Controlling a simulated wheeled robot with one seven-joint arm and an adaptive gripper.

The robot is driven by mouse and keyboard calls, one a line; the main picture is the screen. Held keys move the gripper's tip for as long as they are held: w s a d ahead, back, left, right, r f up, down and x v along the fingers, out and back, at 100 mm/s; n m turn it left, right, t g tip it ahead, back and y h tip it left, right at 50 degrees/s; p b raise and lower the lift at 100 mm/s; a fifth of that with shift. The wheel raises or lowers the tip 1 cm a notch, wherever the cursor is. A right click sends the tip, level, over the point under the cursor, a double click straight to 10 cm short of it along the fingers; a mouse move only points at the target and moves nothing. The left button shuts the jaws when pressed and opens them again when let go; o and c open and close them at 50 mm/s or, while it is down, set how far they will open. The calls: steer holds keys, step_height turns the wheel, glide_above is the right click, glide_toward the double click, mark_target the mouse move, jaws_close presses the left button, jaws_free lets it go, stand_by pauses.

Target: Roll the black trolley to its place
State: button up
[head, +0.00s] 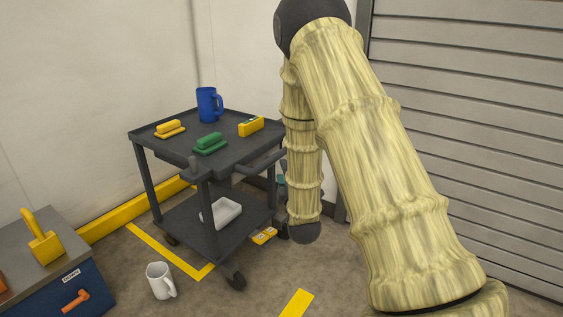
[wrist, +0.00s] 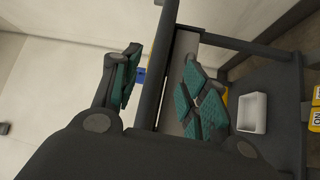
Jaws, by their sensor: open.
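The black trolley (head: 240,150) has two shelves and stands by the wall, left of my arm. A black handle bar (head: 262,163) sticks out from its near right side. In the wrist view the bar (wrist: 156,65) runs between the two teal-padded fingers of my gripper (wrist: 160,60), which are apart. I cannot tell whether either finger touches it. In the head view my gripper is mostly hidden behind my arm. The top shelf carries a blue mug (head: 207,105), a yellow block-like item (head: 170,128), a green one (head: 210,143) and a yellow level-like tool (head: 251,126).
A white bin (head: 222,212) sits on the lower shelf. Yellow floor tape (head: 165,253) passes by the trolley's wheels; another strip (head: 294,304) lies nearer. A blue cabinet (head: 75,285) is at lower left, a slatted shutter (head: 470,120) at right.

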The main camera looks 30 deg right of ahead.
mark_target(282, 156)
steer(key=b+x, duration=0.3)
steer(key=x, duration=0.7)
steer(key=shift+w+d+r+b, duration=0.1)
steer(key=shift+w+r+b, duration=0.05)
steer(key=shift+w+b, duration=0.2)
jaws_close()
